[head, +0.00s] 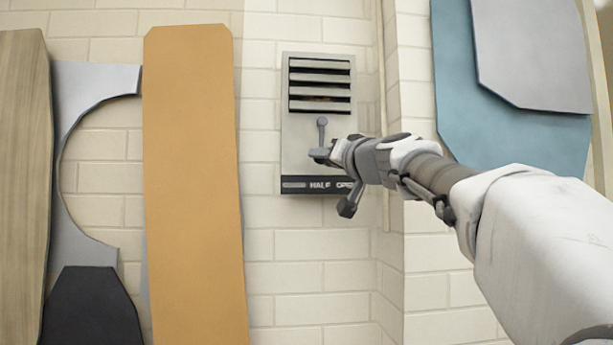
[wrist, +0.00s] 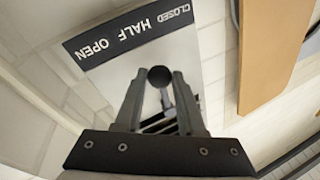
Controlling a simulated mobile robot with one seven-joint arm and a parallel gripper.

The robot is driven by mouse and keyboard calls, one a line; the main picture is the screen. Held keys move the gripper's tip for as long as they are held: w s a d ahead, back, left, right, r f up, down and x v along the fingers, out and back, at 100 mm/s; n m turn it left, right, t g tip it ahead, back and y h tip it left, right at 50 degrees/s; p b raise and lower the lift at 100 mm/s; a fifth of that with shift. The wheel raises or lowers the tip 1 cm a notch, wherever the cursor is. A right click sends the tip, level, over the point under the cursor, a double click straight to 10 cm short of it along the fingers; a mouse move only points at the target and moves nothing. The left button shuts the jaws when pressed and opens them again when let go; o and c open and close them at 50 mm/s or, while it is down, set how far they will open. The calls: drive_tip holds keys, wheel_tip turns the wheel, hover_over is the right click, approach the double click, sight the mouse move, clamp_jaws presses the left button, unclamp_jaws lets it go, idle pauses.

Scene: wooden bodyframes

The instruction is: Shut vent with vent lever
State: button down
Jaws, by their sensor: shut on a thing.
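The vent (head: 300,145) is a grey panel on the brick wall in the head view. Its slats (head: 320,83) are tilted with dark gaps between them. The vent lever (head: 322,132) hangs down from its pivot below the slats, roughly toward the HALF mark. My gripper (head: 320,156) is at its lower end. In the wrist view the lever's dark round knob (wrist: 160,76) sits between the two fingers of my gripper (wrist: 160,80), which is shut on it. The label (wrist: 130,34) reads CLOSED, HALF, OPEN; in the head view my gripper partly covers OPEN.
A tan board (head: 195,180) leans on the wall left of the vent. Blue (head: 480,120) and grey (head: 530,50) panels are at the upper right, beyond a wall corner with a thin pipe. The wall below the vent is clear.

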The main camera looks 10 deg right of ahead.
drive_tip(key=shift+a+r+m+t+h+b, duration=0.15)
drive_tip(key=shift+a+r+m+t+h, duration=0.15)
drive_tip(key=shift+a+m, duration=0.8)
drive_tip(key=shift+a+r+m+t+h+b, duration=0.3)
drive_tip(key=shift+a+m+t, duration=0.2)
drive_tip(key=shift+m, duration=1.2)
drive_tip(key=shift+a+r+m+t+h+b, duration=0.1)
drive_tip(key=shift+a+r+m+t+h, duration=0.2)
drive_tip(key=shift+a+m, duration=0.8)
drive_tip(key=shift+d+m+h, duration=0.25)
drive_tip(key=shift+m+h, duration=0.05)
drive_tip(key=shift+m, duration=0.3)
drive_tip(key=c, duration=0.5)
unclamp_jaws()
drive_tip(key=shift+f, duration=0.1)
drive_tip(key=b+v, duration=0.5)
drive_tip(key=v, duration=1.2)
drive_tip(key=shift+s, duration=0.15)
drive_tip(key=shift+f, duration=0.1)
